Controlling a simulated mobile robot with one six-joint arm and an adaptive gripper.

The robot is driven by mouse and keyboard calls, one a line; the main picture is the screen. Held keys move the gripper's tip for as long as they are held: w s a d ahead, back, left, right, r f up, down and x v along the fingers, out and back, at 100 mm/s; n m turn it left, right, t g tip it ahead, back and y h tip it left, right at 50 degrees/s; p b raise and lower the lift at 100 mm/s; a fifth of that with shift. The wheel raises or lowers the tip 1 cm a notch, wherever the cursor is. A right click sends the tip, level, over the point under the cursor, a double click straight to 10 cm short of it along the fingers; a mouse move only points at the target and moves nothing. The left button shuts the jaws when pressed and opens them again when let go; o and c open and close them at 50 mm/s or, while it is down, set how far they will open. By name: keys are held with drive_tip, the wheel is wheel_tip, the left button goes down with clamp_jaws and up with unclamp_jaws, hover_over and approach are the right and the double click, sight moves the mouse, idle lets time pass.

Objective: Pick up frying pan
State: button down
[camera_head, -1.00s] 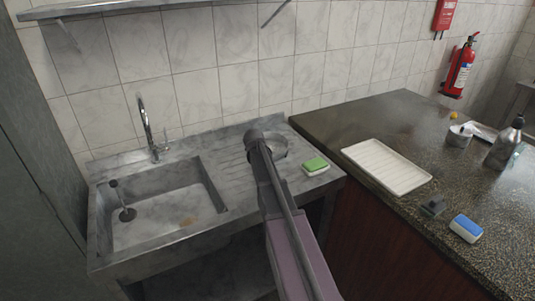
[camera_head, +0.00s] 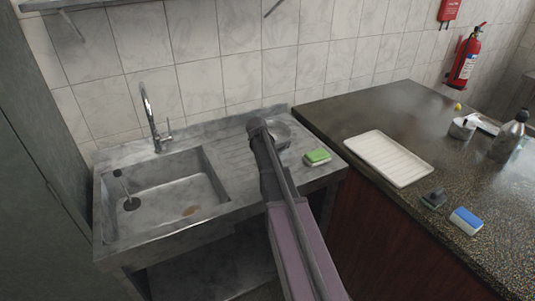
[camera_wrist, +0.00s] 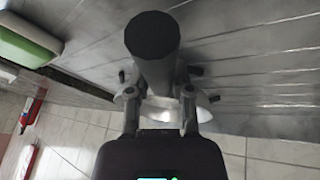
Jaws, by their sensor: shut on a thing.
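The frying pan (camera_head: 284,133) is a round, grey metal pan at the back right of the steel drainboard, partly hidden by my arm in the head view. In the wrist view its dark round handle (camera_wrist: 152,38) points toward the camera, and a pale strip of the pan (camera_wrist: 203,112) shows behind the fingers. My gripper (camera_wrist: 160,97) is shut on the handle, one finger on each side. In the head view my gripper is hidden behind my arm. I cannot tell whether the pan still touches the drainboard.
A green and white sponge (camera_head: 317,157) lies right of the pan. The sink basin (camera_head: 165,205) is to the left. The dark counter on the right bears a white tray (camera_head: 388,158), a blue sponge (camera_head: 466,221) and a metal bottle (camera_head: 509,136). The tiled wall is close behind.

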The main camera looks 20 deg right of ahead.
drive_tip(key=shift+r+p, duration=0.7)
drive_tip(key=shift+r, duration=0.2)
drive_tip(key=s, duration=0.5)
drive_tip(key=s+r+p, duration=0.1)
drive_tip(key=s, duration=0.3)
drive_tip(key=s+r+p, duration=0.1)
drive_tip(key=s, duration=0.4)
drive_tip(key=shift+s+d, duration=0.1)
drive_tip(key=shift+s, duration=1)
